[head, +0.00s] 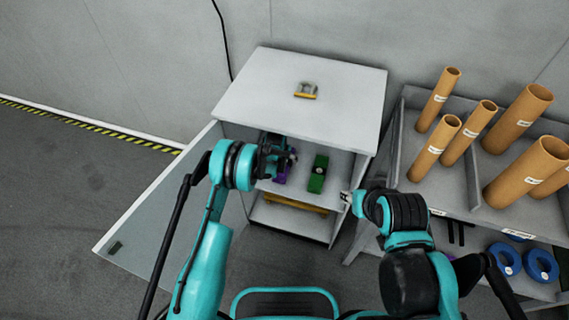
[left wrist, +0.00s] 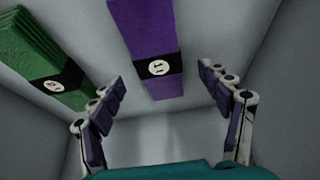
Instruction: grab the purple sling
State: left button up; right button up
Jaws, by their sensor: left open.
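The purple sling (left wrist: 145,30) is a folded purple bundle with a black band and a white round label. In the left wrist view it lies just beyond and between the fingers of my left gripper (left wrist: 168,103), which is open and empty. In the head view my left gripper (head: 284,158) reaches into the open cabinet, and only a small part of the purple sling (head: 281,175) shows beside it. My right gripper (head: 347,198) is at the cabinet's right edge; its fingers are too small to read.
A green sling (head: 318,174) lies beside the purple one in the cabinet (head: 350,82), close to my left fingers. The cabinet door (head: 165,200) stands open to the left. A shelf rack (head: 455,190) with cardboard tubes and blue rings stands right. A yellow item lies on the lower shelf.

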aim_at(285, 161)
pick_arm(q)
jog(key=b+x, duration=0.2)
jog(key=x, duration=0.2)
jog(key=shift+s+d+f, duration=0.1)
jog(key=shift+f, duration=0.05)
jog(key=shift+w+f, duration=0.2)
jog(key=shift+f, duration=0.1)
jog(key=shift+r, duration=0.1)
jog(key=shift+c, duration=0.9)
jog(key=c, duration=1.3)
jog(key=shift+c, duration=0.2)
